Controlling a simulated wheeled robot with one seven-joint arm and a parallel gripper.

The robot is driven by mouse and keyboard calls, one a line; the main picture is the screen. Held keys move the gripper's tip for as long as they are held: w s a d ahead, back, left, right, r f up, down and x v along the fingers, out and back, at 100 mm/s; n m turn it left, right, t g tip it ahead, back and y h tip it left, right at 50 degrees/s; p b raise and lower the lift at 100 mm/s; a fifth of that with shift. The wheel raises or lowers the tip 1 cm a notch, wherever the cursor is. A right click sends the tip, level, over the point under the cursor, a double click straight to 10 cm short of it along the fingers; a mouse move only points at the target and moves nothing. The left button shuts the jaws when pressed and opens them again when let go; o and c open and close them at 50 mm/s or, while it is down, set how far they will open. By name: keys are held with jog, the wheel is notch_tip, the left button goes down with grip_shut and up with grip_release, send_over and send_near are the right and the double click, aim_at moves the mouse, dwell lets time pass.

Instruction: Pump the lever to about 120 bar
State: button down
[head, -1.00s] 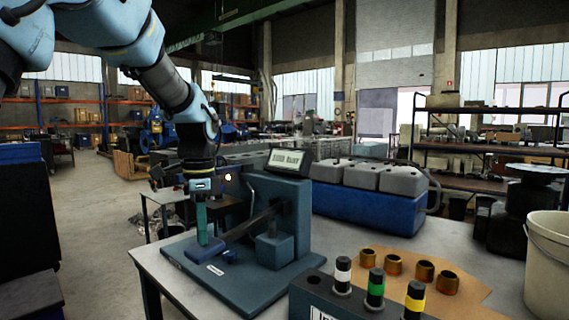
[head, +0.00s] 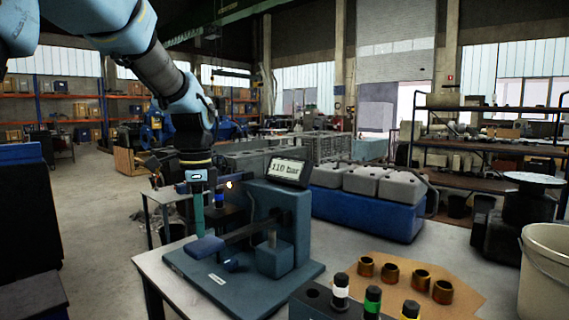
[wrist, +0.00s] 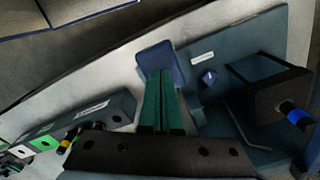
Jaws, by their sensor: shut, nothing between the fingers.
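The blue test stand (head: 292,221) stands on a base plate at the bench's left end. Its display (head: 287,171) reads 110 bar. The dark lever (head: 246,232) runs left from the stand, sloping slightly down to a blue pad (head: 206,246), which also shows in the wrist view (wrist: 158,62). My gripper (head: 199,234) points down with its green fingers shut together and empty. The fingertips are right over the pad; I cannot tell whether they touch it. The wrist view shows the closed fingers (wrist: 161,82) ending at the pad's near edge.
A rack with banded injectors (head: 371,300) stands at the front, beside several brass sleeves (head: 420,279) on a brown sheet. A white bucket (head: 548,265) is at the right. Open floor lies left.

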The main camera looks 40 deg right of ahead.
notch_tip(320, 180, up, 4)
jog(key=p, duration=0.3)
jog(key=shift+p, duration=0.35)
dwell(0.8)
